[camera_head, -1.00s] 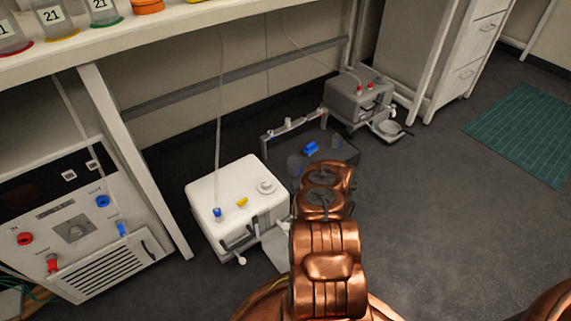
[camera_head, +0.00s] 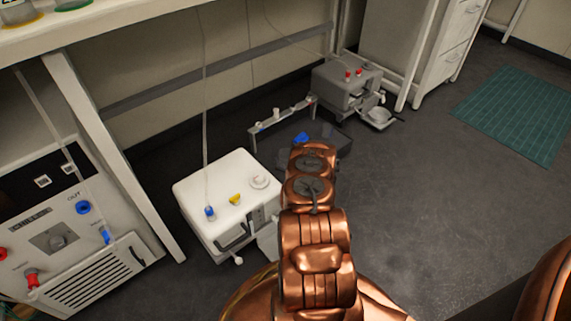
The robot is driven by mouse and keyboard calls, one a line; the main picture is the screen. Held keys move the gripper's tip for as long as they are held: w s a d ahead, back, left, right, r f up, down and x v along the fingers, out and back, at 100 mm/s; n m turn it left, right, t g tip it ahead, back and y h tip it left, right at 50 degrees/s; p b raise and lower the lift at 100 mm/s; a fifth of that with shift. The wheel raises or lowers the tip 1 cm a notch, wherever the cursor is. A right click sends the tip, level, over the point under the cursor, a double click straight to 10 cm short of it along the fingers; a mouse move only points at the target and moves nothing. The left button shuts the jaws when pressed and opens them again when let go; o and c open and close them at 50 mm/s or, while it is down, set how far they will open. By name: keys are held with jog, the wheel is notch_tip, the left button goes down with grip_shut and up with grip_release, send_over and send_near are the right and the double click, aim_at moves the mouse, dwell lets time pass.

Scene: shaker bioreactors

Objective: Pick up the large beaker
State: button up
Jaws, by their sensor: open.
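At the top left, the lower parts of two clear containers stand on the white bench. One container (camera_head: 18,13) has a label and a yellow base, and the other has a green base (camera_head: 72,4). The frame's top edge cuts off both, so I cannot tell whether either is the large beaker. My copper arm rises through the middle of the view.
A white pump box (camera_head: 218,190) stands on the floor left of my arm, with a grey box (camera_head: 346,82) farther back. A large control unit (camera_head: 65,215) is under the white bench (camera_head: 120,22). A drawer cabinet (camera_head: 460,45) stands behind. Floor is clear toward the green mat (camera_head: 520,112).

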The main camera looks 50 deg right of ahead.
jog(key=shift+w+d, duration=0.25)
jog(key=shift+w, duration=0.15)
jog(key=shift+c, duration=0.4)
jog(key=c, duration=1.2)
